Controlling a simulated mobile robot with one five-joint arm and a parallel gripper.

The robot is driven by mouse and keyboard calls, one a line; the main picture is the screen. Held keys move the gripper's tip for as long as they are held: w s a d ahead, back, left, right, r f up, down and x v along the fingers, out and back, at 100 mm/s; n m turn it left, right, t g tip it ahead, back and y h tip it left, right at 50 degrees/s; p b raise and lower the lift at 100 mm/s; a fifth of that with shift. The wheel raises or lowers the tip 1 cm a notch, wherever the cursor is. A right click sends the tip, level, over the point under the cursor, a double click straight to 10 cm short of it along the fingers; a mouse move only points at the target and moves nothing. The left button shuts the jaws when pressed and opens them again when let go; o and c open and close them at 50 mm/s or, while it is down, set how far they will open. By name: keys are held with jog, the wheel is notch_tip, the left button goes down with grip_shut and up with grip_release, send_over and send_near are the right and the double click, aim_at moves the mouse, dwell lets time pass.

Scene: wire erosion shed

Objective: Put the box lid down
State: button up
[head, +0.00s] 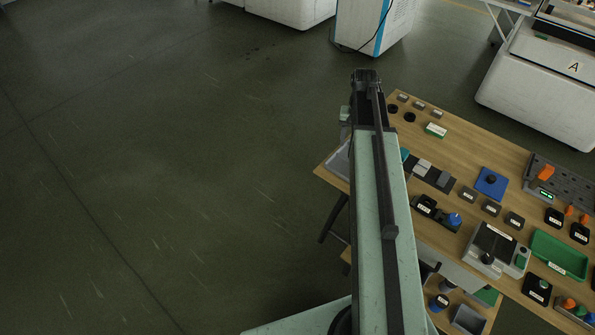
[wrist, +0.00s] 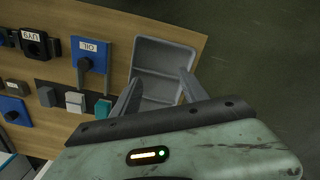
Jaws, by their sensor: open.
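My gripper (head: 367,76) is open at the far end of my arm, by the table's left side. In the wrist view my gripper (wrist: 160,80) has its two fingers apart with nothing held between them. Behind the fingers is a grey compartmented tray (wrist: 166,54), which looks empty. A blue square piece with a dark knob (head: 490,183) lies flat on the table and looks like a lid; I cannot tell for certain that it is the box lid. Another blue piece with a label (wrist: 88,48) sits beside the tray. My arm hides part of the table in the head view.
The wooden table (head: 465,150) carries several small labelled boxes, a green tray (head: 559,255) and a grey perforated rack (head: 566,186). Teal, white and grey blocks stand close to the tray; the teal block (wrist: 103,108) is nearest. Open floor (head: 170,170) lies left.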

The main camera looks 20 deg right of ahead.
jog(key=s+a+n, duration=0.3)
jog(key=a, duration=1)
jog(key=s+a+n, duration=0.3)
jog(key=a, duration=0.9)
jog(key=shift+a, duration=0.35)
jog(key=shift+s, duration=0.1)
jog(key=c, duration=0.3)
jog(key=shift+d, duration=0.15)
jog(key=shift+c, duration=0.2)
